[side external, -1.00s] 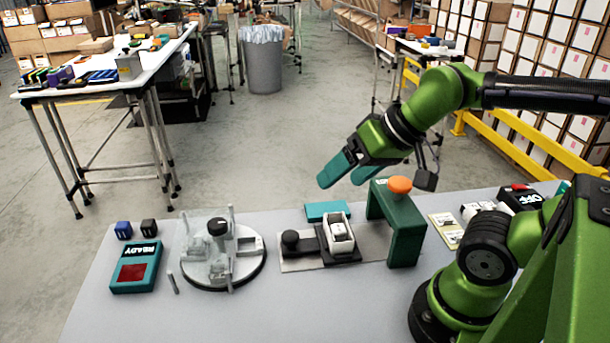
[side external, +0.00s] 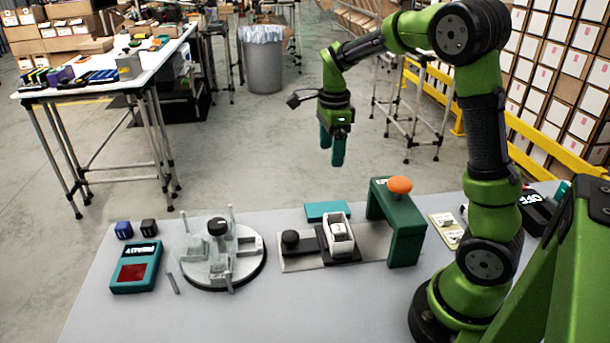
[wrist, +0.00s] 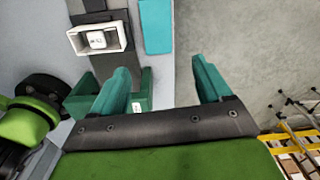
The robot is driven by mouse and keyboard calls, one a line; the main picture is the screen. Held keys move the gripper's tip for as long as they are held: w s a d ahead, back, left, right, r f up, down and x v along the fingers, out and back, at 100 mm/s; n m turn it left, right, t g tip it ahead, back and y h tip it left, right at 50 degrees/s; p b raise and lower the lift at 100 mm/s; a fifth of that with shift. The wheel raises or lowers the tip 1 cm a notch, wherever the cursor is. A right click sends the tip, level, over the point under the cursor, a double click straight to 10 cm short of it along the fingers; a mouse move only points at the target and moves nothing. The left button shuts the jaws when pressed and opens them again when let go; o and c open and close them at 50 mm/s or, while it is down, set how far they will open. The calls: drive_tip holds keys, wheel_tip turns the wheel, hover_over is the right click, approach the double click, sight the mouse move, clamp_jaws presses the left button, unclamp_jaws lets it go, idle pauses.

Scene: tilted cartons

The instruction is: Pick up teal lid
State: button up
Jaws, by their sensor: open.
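The teal lid (side external: 328,211) is a flat rectangular piece lying near the table's far edge, behind the white carton fixture. It also shows in the wrist view (wrist: 157,26) at the top, beside the white carton (wrist: 97,39). My gripper (side external: 332,164) points down, high above and beyond the table's far edge, well clear of the lid. In the wrist view its two teal fingers (wrist: 163,80) are spread apart with nothing between them. The lid lies ahead of the fingers in that view, partly cut off by the top edge.
A green arch with an orange button (side external: 400,185) stands right of the white carton (side external: 339,231). A round grey turntable fixture (side external: 222,262) and a teal READY box (side external: 135,268) stand left. The front of the grey table (side external: 300,310) is clear.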

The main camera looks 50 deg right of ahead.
drive_tip(key=m, duration=0.1)
hover_over(327, 208)
drive_tip(key=f, duration=1.1)
drive_tip(key=shift+s+d+f, duration=0.1)
drive_tip(key=shift+s+f, duration=0.1)
drive_tip(key=shift+f, duration=0.05)
drive_tip(key=shift+w+f, duration=0.1)
drive_tip(key=shift+f, duration=2.55)
drive_tip(key=c, duration=0.6)
